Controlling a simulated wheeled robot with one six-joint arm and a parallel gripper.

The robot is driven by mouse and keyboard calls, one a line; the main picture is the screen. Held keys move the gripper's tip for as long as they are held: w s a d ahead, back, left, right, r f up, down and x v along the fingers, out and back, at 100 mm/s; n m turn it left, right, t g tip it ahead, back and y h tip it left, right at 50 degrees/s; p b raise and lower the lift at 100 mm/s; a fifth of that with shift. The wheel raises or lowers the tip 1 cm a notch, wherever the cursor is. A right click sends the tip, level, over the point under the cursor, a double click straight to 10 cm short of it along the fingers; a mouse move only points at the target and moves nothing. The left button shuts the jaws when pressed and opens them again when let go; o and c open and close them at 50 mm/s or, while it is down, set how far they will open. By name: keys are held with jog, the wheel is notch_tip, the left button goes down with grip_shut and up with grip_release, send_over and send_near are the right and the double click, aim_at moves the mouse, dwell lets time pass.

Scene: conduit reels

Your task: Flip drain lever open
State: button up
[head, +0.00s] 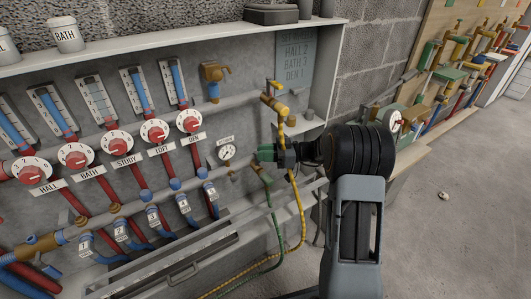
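My gripper (287,155) is at the right end of the lower manifold, its dark fingers level with a green valve part (265,153). The fingers are small and partly hidden, so I cannot tell whether they touch or hold a lever. A green hose (273,215) hangs from a fitting (260,171) just below the green part. Above, a brass valve with a yellow body (274,104) ends the upper pipe, and a yellow hose (299,205) runs down from it behind my gripper. No drain label is readable, and the lever's position is hidden.
Red dials (155,133) with name labels line the cabinet to the left. A round gauge (226,153) sits close left of the green part. The cabinet's right side wall (327,75) stands near my gripper. Open concrete floor (455,215) lies to the right.

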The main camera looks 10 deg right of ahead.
jog(key=shift+d, duration=0.1)
grip_shut()
jog(key=shift+t, duration=0.3)
jog(key=m+t+b, duration=0.1)
jog(key=t+b, duration=0.1)
jog(key=b, duration=0.1)
jog(key=m+t+h+b, duration=0.1)
jog(key=b, duration=0.1)
jog(key=shift+s+a+f+m, duration=0.2)
jog(key=shift+s+f+m, duration=0.1)
jog(key=shift+f, duration=0.05)
jog(key=m+t+h+b, duration=0.1)
jog(key=t, duration=0.1)
jog(key=m+t+h+b, duration=0.1)
jog(key=m+t+h, duration=0.1)
jog(key=m+t+h+b, duration=0.1)
jog(key=shift+s+a+r+t+b, duration=0.35)
jog(key=shift+s+r+t+b, duration=0.05)
jog(key=shift+s+a+m+t+h, duration=0.1)
jog(key=shift+a+m+t+h, duration=0.1)
jog(key=shift+m+t+h, duration=1.05)
jog(key=shift+s+a+m+t+h, duration=0.15)
jog(key=shift+m+t+h, duration=0.5)
jog(key=shift+m+h, duration=1.1)
jog(key=shift+r+h, duration=0.1)
jog(key=shift+h, duration=0.6)
